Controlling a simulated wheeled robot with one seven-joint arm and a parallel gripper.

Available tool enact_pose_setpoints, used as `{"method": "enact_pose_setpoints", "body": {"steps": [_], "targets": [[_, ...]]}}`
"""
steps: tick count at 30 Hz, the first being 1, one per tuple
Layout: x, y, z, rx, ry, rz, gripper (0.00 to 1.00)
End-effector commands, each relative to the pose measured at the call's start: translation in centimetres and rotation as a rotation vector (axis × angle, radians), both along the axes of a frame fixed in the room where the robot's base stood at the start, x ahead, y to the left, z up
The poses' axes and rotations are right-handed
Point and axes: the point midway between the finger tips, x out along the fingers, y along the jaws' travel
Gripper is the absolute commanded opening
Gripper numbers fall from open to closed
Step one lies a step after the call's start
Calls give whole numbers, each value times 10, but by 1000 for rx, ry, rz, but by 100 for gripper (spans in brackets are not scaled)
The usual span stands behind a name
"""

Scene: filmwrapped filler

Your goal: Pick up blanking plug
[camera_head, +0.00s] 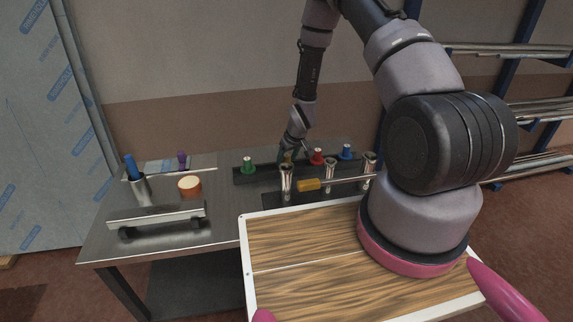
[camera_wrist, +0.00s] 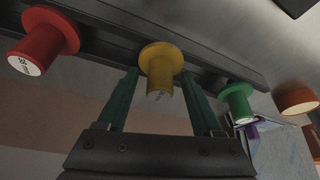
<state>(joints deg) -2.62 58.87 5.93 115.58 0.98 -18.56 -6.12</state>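A row of flanged plugs stands on a dark rail (camera_head: 262,176) on the metal bench; I cannot tell from its look which is called the blanking plug. The yellow plug (camera_wrist: 160,66) is between the two teal fingers of my gripper (camera_wrist: 159,76) in the wrist view. The fingers stand apart, one on each side, with a small gap showing to the plug. In the head view my gripper (camera_head: 286,157) is down at the rail and largely hides the yellow plug. The green plug (camera_head: 248,165) is to its left, the red plug (camera_head: 317,157) and blue plug (camera_head: 346,152) to its right.
Metal funnel-like posts (camera_head: 286,184) and a yellow-handled tool (camera_head: 308,185) stand in front of the rail. A copper-coloured cylinder (camera_head: 189,186), a metal cup (camera_head: 140,189) with a blue item, and a handled plate (camera_head: 157,217) are left. A wood-topped board (camera_head: 300,250) is nearer.

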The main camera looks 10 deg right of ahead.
Motion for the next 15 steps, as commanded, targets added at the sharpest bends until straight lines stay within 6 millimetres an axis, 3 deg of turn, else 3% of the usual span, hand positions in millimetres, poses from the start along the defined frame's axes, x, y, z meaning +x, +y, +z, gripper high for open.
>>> {"method": "enact_pose_setpoints", "body": {"steps": [1, 4, 5, 15], "targets": [[0, 0, 0, 0, 0, 0, 44], [0, 0, 0, 0, 0, 0, 6], [0, 0, 0, 0, 0, 0, 0], [0, 0, 3, 0, -1, 0, 0]]}}
